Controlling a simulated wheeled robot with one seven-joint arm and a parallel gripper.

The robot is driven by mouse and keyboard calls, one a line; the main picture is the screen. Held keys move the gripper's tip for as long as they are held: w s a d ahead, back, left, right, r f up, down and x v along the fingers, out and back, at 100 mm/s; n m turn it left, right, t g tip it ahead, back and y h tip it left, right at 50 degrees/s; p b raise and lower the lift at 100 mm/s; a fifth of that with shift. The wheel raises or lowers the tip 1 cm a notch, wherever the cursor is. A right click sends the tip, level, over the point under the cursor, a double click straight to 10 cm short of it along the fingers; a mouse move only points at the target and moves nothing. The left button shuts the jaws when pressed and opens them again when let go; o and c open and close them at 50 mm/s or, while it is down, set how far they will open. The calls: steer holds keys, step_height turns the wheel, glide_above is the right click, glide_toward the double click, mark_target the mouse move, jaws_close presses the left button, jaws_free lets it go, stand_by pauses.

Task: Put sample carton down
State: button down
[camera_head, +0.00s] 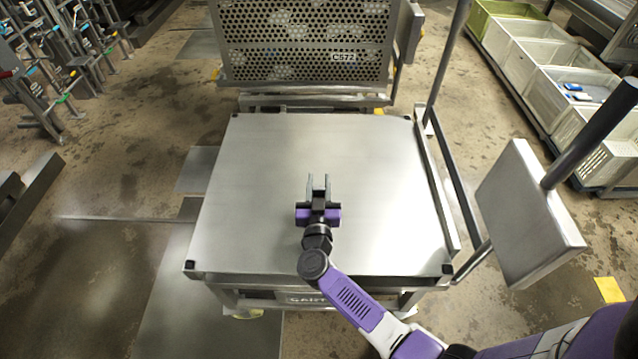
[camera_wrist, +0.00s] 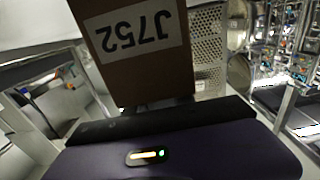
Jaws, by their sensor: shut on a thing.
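The sample carton (camera_wrist: 135,45) is brown with a white label reading J752, which appears upside down in the wrist view. It fills the upper middle of that view, directly beyond my gripper. In the head view my gripper (camera_head: 318,183) is over the middle of a steel cart top (camera_head: 260,235), fingers pointing away from me. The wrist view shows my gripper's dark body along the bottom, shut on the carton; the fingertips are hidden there. I cannot make out the carton in the head view, nor tell its height above the cart top.
The cart top is otherwise bare. A perforated metal basket (camera_head: 305,45) stands behind it. A rail (camera_head: 436,185) runs along its right side, with a grey panel (camera_head: 528,213) beyond. Pale crates (camera_head: 560,80) stand at the far right, and metal racks (camera_head: 60,60) at the far left.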

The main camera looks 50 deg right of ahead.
steer(key=c, duration=1.1)
jaws_free()
steer(key=shift+f, duration=0.15)
steer(key=shift+o, duration=0.2)
steer(key=shift+r, duration=0.2)
steer(key=p+v, duration=0.2)
steer(key=v, duration=1)
steer(key=s+a+r+n+t+y, duration=0.1)
steer(key=s+a+r+n+y, duration=0.2)
steer(key=s, duration=0.5)
steer(key=s+a+r+n+t+y, duration=0.1)
steer(key=s+a+r+n+y, duration=0.3)
steer(key=s+a+r+y, duration=0.2)
steer(key=s+a+r+n+t+y, duration=0.1)
steer(key=s+a+r+n+y, duration=0.2)
steer(key=s+a+r+y, duration=0.2)
steer(key=shift+s+a+r+t, duration=0.4)
steer(key=shift+s+r, duration=1.35)
steer(key=shift+s, duration=0.9)
